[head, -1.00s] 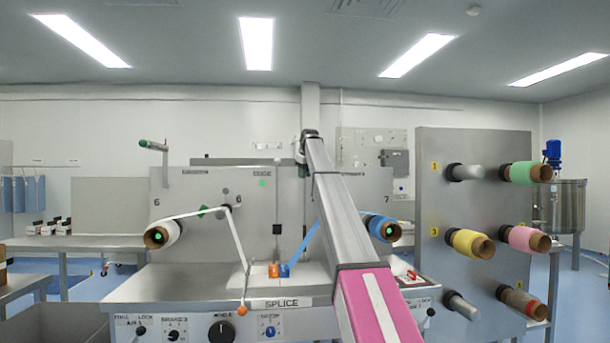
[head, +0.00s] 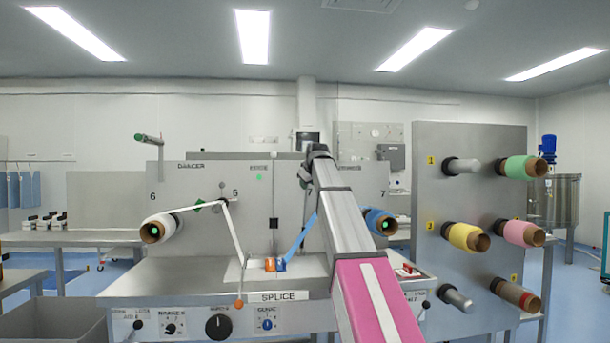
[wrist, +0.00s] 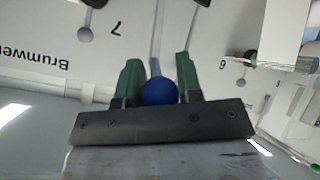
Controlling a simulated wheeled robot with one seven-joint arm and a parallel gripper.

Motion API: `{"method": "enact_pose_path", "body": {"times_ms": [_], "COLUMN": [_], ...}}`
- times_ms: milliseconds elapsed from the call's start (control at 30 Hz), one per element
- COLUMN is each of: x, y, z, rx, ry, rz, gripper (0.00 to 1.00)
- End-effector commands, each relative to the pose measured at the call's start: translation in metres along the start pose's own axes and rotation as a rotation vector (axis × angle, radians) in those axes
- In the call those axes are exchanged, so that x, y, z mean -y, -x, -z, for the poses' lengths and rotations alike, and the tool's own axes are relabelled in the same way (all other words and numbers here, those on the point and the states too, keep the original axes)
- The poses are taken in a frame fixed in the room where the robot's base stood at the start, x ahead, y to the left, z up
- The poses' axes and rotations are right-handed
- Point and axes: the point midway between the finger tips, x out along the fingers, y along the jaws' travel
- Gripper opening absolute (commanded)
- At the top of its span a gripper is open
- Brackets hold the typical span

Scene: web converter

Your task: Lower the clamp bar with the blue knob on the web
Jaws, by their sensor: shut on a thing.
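The blue knob (wrist: 158,92) is a round ball between the two dark green fingers of my gripper (wrist: 155,88) in the wrist view. The fingers are shut on it from both sides. A grey bar (wrist: 157,45) runs away from the knob, in front of the white panel. In the head view my arm hides the gripper and the blue knob. The blue web (head: 299,242) slants down from the right roll (head: 381,223) to the splice plate (head: 311,264). The white web (head: 234,237) comes down on the left from the white roll (head: 160,229).
An orange knob (head: 238,304) hangs at the front edge on the left. Small orange and blue blocks (head: 276,265) sit on the splice plate. A rack panel (head: 465,190) with several coloured rolls stands on the right. The bench left of the plate looks clear.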

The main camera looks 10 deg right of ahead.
Motion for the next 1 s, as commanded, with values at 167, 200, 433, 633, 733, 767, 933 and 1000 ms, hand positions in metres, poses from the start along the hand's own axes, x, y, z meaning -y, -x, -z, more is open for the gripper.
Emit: {"method": "enact_pose_path", "body": {"times_ms": [167, 200, 433, 633, 733, 767, 933, 1000], "x": [0.033, 0.037, 0.057, 0.065, 0.067, 0.067, 0.067, 0.067], "y": [0.017, 0.019, 0.023, 0.024, 0.023, 0.023, 0.023, 0.023], "z": [-0.044, -0.051, -0.078, -0.091, -0.093, -0.093, -0.093, -0.093], "rx": [-0.092, -0.110, -0.128, -0.126, -0.126, -0.126, -0.125, -0.125], "ry": [0.008, 0.010, 0.011, 0.011, 0.011, 0.011, 0.011, 0.011], "rz": [-0.064, -0.076, -0.088, -0.087, -0.087, -0.087, -0.087, -0.087], "gripper": [0.00, 0.00, 0.00, 0.00, 0.00, 0.00, 0.00, 0.00]}}
